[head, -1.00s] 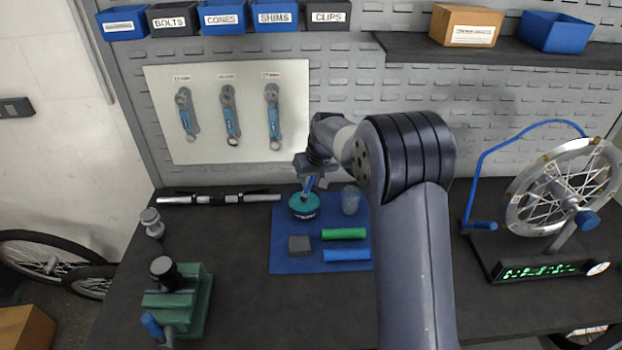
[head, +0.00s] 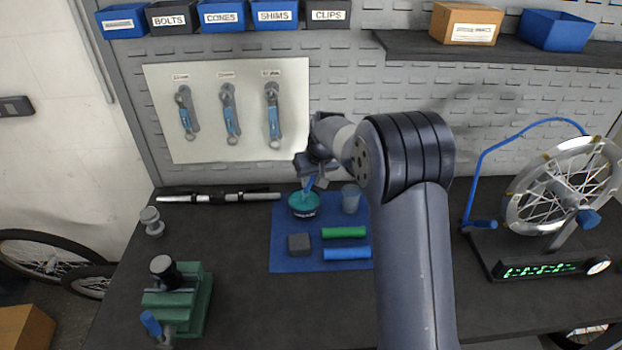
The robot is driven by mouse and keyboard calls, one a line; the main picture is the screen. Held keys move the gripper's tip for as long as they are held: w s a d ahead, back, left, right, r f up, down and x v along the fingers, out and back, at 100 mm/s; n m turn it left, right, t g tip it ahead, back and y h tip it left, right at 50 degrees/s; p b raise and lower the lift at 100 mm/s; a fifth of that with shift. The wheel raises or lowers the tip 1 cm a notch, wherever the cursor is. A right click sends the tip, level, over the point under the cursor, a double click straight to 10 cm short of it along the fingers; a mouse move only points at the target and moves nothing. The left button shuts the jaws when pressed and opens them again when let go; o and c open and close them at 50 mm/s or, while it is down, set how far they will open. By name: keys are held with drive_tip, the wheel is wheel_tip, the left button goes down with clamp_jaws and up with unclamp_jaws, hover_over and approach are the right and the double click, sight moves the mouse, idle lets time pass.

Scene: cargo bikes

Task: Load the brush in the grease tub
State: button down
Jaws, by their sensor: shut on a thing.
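The grease tub (head: 304,205) is a small round teal container on the blue mat (head: 285,235), left of centre on the bench. The brush's lower end reaches the tub's opening. The bristles are hidden, so I cannot tell how deep they sit in the grease.
A grey translucent cup (head: 351,198) stands just right of the tub. A dark block (head: 299,243), a green grip (head: 344,232) and a blue grip (head: 347,253) lie on the mat. A green vise (head: 178,300) is front left; a wheel stand (head: 545,240) is right.

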idle(0.3)
drive_tip(key=shift+r+p, duration=2.4)
drive_tip(key=shift+r, duration=1.1)
